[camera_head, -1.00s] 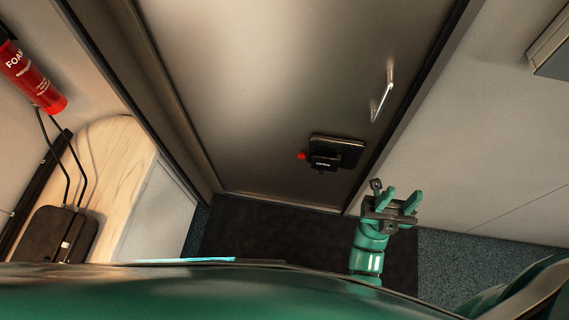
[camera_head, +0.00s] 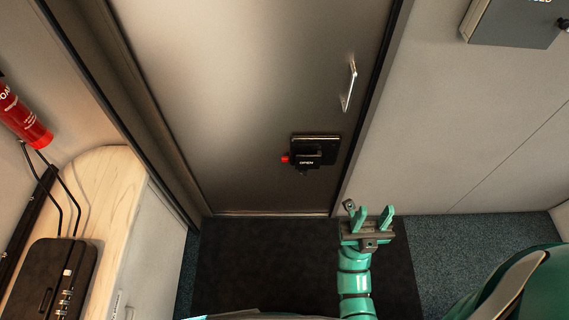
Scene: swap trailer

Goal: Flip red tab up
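The red tab (camera_head: 285,159) sticks out from the left side of a black latch (camera_head: 314,152) on the grey door. The latch carries small white lettering. My green gripper (camera_head: 373,217) is to the right of and below the latch in the picture, apart from it and from the door handle. Its two fingers stand apart with nothing between them.
A metal handle (camera_head: 349,87) is on the door (camera_head: 240,90) above the latch. A grey box (camera_head: 513,22) is on the right wall. At left are a wooden counter (camera_head: 118,185), a black case (camera_head: 48,280) and a red extinguisher (camera_head: 22,118). Dark floor mat (camera_head: 265,265) lies clear before the door.

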